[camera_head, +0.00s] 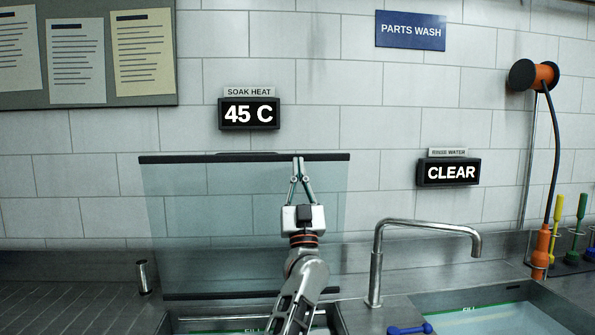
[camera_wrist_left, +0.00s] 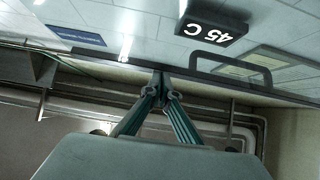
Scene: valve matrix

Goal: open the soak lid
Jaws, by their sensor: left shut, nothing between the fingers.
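The soak lid (camera_head: 180,220) is a clear, bluish panel with dark top and bottom edges. It stands about upright above the soak basin (camera_head: 240,325), its lower edge at the back of the basin. Its dark handle (camera_wrist_left: 232,66) shows in the left wrist view, to the right of my fingertips. My left gripper (camera_head: 300,160) is shut and empty, with its fingertips at the lid's top edge. In the left wrist view the left gripper (camera_wrist_left: 161,73) meets the dark edge bar; whether it touches is unclear. My right gripper is out of view.
A metal faucet (camera_head: 376,262) stands right of the lid, beside the rinse basin (camera_head: 490,318). A small metal cup (camera_head: 144,277) stands to the left. An orange sprayer (camera_head: 541,250) hangs at the far right. Above the lid, a display (camera_head: 249,114) reads 45 C.

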